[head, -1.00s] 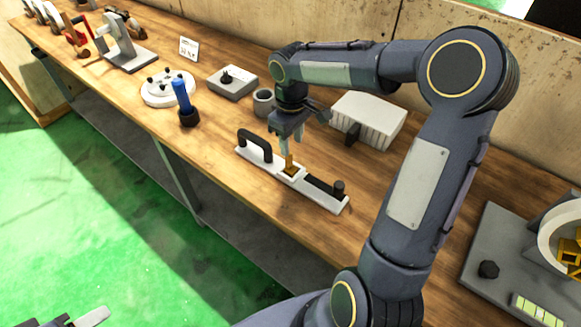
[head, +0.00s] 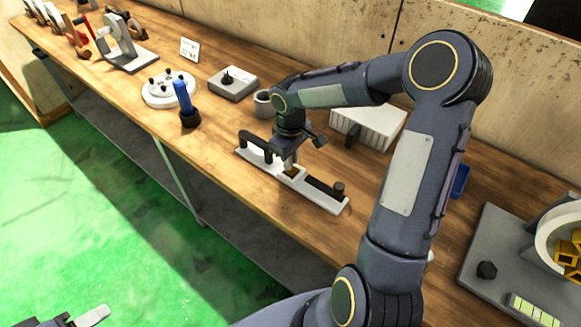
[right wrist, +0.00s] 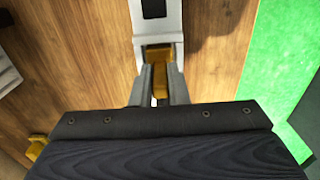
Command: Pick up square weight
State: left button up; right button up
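A brass-coloured block, which I take to be the square weight (right wrist: 162,80), stands between the two fingers of my right gripper (right wrist: 160,72) in the right wrist view. The fingers flank it closely; whether both press on it is unclear. In the head view my right gripper (head: 290,165) points down over the middle of a long white holder (head: 320,200), where a little brass (head: 291,173) shows and the rest is hidden. The wrist view also shows brass in the holder's recess (right wrist: 158,52). Part of my left gripper (head: 90,316) shows at the bottom left.
The holder has a black handle (head: 257,142) at its left end and a black knob (head: 339,188) at its right. A white ribbed box (head: 368,128) and a grey cup (head: 263,103) stand behind. A blue-handled tool (head: 184,100) stands left. The bench front is clear.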

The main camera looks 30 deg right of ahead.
grip_shut()
jog(key=shift+r, duration=0.1)
